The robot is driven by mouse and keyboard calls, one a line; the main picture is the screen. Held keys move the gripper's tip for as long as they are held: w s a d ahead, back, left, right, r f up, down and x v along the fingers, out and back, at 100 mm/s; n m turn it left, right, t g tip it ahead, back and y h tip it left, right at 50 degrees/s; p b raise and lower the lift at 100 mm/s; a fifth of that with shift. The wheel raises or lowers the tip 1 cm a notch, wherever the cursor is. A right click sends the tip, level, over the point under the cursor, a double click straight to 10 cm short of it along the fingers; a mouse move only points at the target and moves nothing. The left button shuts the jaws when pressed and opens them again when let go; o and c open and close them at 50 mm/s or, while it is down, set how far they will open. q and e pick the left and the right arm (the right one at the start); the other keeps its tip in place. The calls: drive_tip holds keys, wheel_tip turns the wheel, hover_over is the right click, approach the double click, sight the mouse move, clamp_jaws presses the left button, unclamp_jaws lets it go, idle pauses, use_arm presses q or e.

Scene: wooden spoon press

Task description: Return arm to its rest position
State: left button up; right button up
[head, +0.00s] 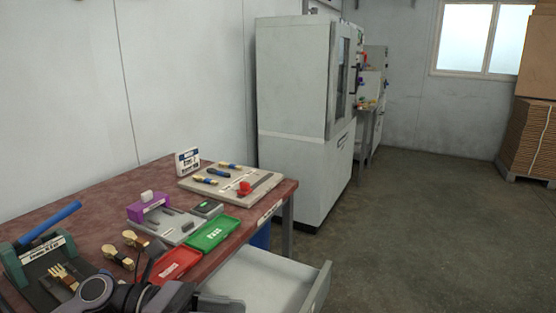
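Dark grey links of one of my arms (130,296) show along the bottom edge at the left, in front of the near edge of the red-brown table (75,203). A round joint and a thin dark piece stand out on it. I cannot make out two fingertips, nor whether it is open or shut or holds anything. It overlaps the red tray (176,263) and the table's front edge in the picture. My other gripper does not show.
An open drawer (265,277) juts out. A grey cabinet (292,90) stands behind.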

use_arm(q)
drive_tip(key=w+a+f+n+t+y+p, duration=0.1)
drive_tip(key=a+f+n+t+y+p, duration=0.2)
drive_tip(key=n+t, duration=1.05)
drive_tip(key=a+f+n+t+y+p, duration=0.1)
drive_tip(key=a+f+n+t+y, duration=0.35)
drive_tip(key=n, duration=1.75)
drive_tip(key=s+a+f+n+g+y, duration=0.2)
drive_tip(key=s+f+n+g+y, duration=0.1)
drive_tip(key=s+f+n, duration=0.3)
drive_tip(key=s+a+f+n+g+y+p, duration=0.1)
drive_tip(key=s+f+n+g+y, duration=0.3)
drive_tip(key=f, duration=0.5)
drive_tip(key=s+a+n, duration=0.1)
drive_tip(key=s+n, duration=0.1)
drive_tip(key=s, duration=0.1)
drive_tip(key=shift+s+a+f, duration=0.15)
drive_tip(key=shift+a+f, duration=0.15)
